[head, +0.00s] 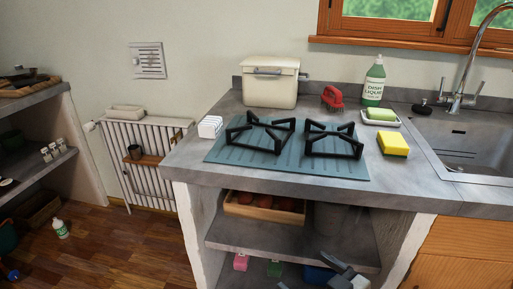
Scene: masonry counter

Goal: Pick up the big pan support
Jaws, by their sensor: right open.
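Two black pan supports lie on a teal ribbed mat (225,150) on the counter. The left pan support (262,124) looks slightly wider than the right pan support (331,132), but I cannot tell for sure which is the big one. They lie side by side with a small gap. My right gripper (335,267) is at the bottom of the view, in front of the lower shelf and below the countertop. It is open and empty, well apart from both pan supports. My left gripper is not seen.
A white slotted holder (210,127) stands left of the mat, and a yellow sponge (393,144) right of it. Behind are a cream bread box (270,82), a red brush (334,98), a dish liquid bottle (374,82) and a soap dish (380,119). The sink (465,150) is at right.

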